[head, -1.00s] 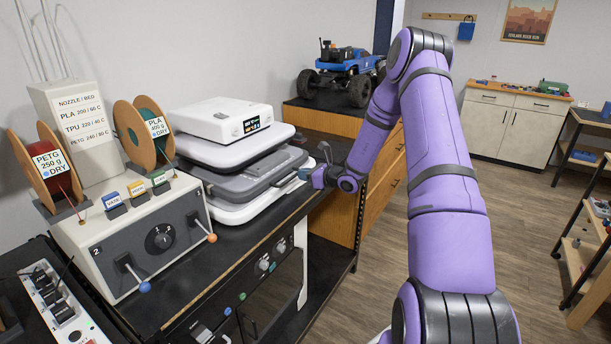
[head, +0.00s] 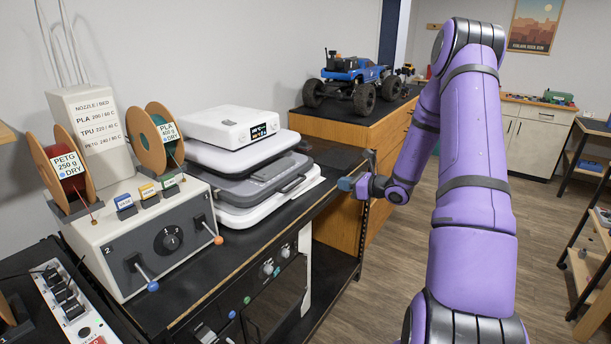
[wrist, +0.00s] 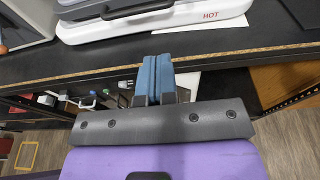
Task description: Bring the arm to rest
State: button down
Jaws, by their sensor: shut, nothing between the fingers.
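My gripper (head: 347,184) is at the end of my purple arm, in front of the black bench's edge and to the right of the white and grey layered machine (head: 250,160). In the wrist view my gripper's blue fingers (wrist: 155,80) are together, with nothing between them. They appear over the front edge of the black bench (wrist: 220,62). The machine's white base (wrist: 150,25), marked HOT, lies beyond them. My gripper looks apart from the machine.
A control box (head: 150,235) with two levers and two filament spools stands at the left of the bench. A blue crawler truck (head: 352,80) sits on a wooden cabinet (head: 335,128) behind. Open floor (head: 400,270) lies right of the bench, with shelving at the far right.

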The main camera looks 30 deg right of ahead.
jog(key=s+a+r+n+g+y, duration=0.2)
jog(key=s+a+r+n+g, duration=0.3)
jog(key=a+r+n, duration=0.55)
jog(key=s+a+r+n+g+y, duration=0.1)
jog(key=s+a+r+n+g, duration=0.6)
jog(key=a, duration=0.6)
jog(key=s+a+r+n+t+h, duration=0.1)
jog(key=s+r+n+h, duration=0.2)
jog(key=s, duration=0.4)
jog(key=s+a+r+n+t+h, duration=0.1)
jog(key=s+a+r+n+h, duration=0.1)
jog(key=s+n, duration=0.4)
jog(key=s+a+r+n+t+h, duration=0.1)
jog(key=s+r+n+h, duration=0.3)
jog(key=s, duration=0.5)
jog(key=shift+a+r+n, duration=0.2)
jog(key=shift+r+n, duration=0.25)
jog(key=shift+r, duration=0.1)
